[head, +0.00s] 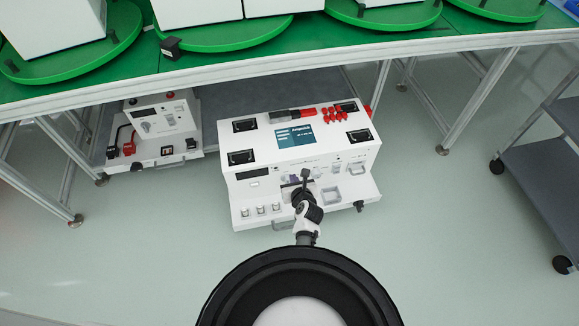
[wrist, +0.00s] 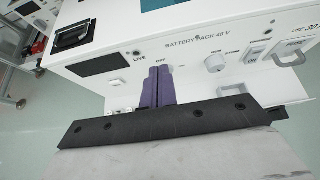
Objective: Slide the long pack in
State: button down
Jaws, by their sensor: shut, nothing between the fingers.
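The white powered case (head: 300,160) stands on the floor in the middle of the head view. Its front is marked "BATTERY PACK 48 V" in the wrist view, where the case front (wrist: 185,55) fills the upper part. My gripper (head: 304,174) is at the case's front, above its lower ledge. In the wrist view my gripper's two purple fingers (wrist: 158,85) are together, with nothing seen between them, pointing at the front just below the label. I cannot clearly pick out the long pack. The opening for it is not clear either; my fingers and the dark gripper bar cover part of the front.
A smaller white case (head: 160,128) stands to the left under the green-topped table (head: 200,60), which carries green turntables with white boxes. Dark and red pieces (head: 293,114) lie on the main case. A grey cart (head: 540,180) stands at right. Floor is clear between them.

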aim_at(288, 162)
jog(key=w, duration=0.2)
jog(key=w+a+f, duration=0.1)
jog(key=w, duration=0.1)
jog(key=w+a, duration=0.1)
jog(key=w, duration=0.1)
jog(key=shift+w+f, duration=0.25)
jog(key=shift+f, duration=0.05)
jog(key=shift+r, duration=0.1)
